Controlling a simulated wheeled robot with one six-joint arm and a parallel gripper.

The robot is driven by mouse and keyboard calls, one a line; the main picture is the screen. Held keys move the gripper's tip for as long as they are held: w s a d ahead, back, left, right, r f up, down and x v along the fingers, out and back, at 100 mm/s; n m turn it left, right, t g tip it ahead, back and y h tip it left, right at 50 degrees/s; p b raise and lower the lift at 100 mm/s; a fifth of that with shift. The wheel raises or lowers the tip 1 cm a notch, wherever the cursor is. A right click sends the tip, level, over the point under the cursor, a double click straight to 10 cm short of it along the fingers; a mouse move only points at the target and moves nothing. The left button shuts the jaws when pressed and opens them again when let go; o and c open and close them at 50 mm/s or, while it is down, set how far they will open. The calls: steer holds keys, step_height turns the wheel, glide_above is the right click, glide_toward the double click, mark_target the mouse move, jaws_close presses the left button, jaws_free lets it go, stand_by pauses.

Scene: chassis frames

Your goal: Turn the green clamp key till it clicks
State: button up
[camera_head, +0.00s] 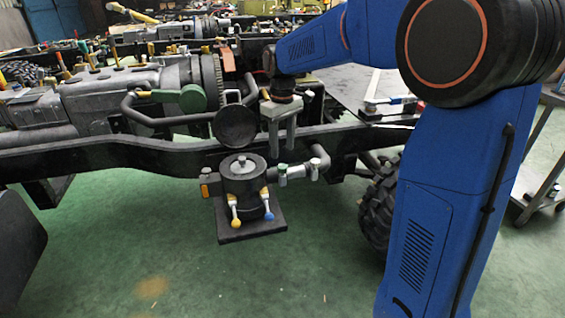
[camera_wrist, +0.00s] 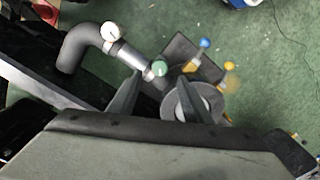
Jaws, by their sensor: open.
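The green clamp key (camera_head: 283,168) is a small round-topped knob on a metal pipe coupling (camera_head: 298,174), beside a dark cylindrical filter housing (camera_head: 243,180). In the wrist view the green key (camera_wrist: 160,68) shows between my two fingertips, just past them. My gripper (camera_head: 283,150) is open and empty, pointing down above the key; it also shows in the wrist view (camera_wrist: 164,80). I cannot tell the exact height gap. A white-topped key (camera_wrist: 109,32) sits farther along the same coupling, near the dark bent pipe (camera_wrist: 78,48).
A yellow-tipped lever (camera_head: 236,222) and a blue-tipped lever (camera_head: 269,215) hang from the housing's front. A round black lid (camera_head: 235,127) stands behind it, left of my gripper. The black chassis rail (camera_head: 130,155) runs behind. Green floor in front is clear.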

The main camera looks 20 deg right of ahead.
mark_target(283, 166)
step_height(283, 166, down, 7)
steer(key=shift+r, duration=0.2)
stand_by(0.3)
steer(key=c, duration=1.1)
